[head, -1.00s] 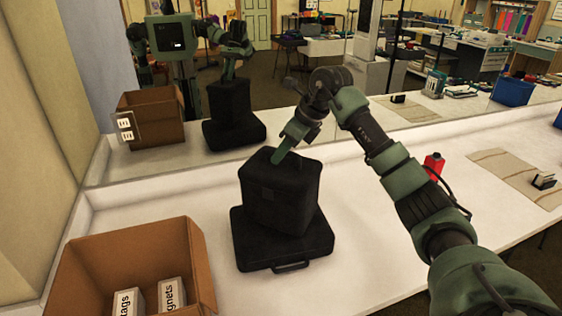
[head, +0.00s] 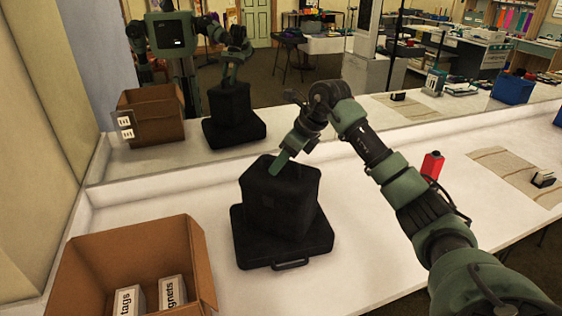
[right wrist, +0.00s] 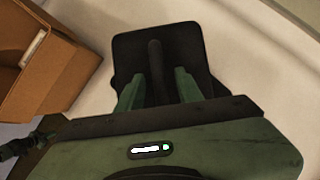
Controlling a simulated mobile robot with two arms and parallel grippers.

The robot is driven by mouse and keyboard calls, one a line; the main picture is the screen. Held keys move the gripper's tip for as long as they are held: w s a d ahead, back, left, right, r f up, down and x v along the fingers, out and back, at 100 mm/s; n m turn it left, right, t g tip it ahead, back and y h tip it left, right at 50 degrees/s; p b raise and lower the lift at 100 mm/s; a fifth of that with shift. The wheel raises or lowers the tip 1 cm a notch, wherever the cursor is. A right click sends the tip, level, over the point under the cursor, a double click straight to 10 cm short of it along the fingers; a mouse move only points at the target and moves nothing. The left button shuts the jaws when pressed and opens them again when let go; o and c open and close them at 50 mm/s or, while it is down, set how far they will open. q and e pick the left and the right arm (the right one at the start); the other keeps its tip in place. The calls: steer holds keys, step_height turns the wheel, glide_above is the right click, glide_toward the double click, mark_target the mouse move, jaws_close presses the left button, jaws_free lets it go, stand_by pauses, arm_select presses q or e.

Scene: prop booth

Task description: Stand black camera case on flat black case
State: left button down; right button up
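The black camera case (head: 279,200) stands upright on the flat black case (head: 324,240), which lies on the white counter with its handle toward me. Its base appears to rest on the flat case, turned a little. My right gripper (head: 280,163) is at the camera case's top. In the right wrist view, the fingers of my right gripper (right wrist: 158,85) are spread on either side of the dark top handle (right wrist: 155,60), with narrow gaps showing. The camera case's top (right wrist: 190,40) shows around them. My left gripper is not in view.
An open cardboard box (head: 125,248) with white cartons stands at front left. A mirror behind the counter (head: 370,235) reflects me and the cases. Counter right of the cases is clear.

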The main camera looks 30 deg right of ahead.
steer(key=shift+r, duration=0.25)
steer(key=shift+s+d+r, duration=0.15)
steer(key=shift+r, duration=0.15)
steer(key=b+v, duration=0.1)
steer(key=v, duration=1)
steer(key=shift+b, duration=0.35)
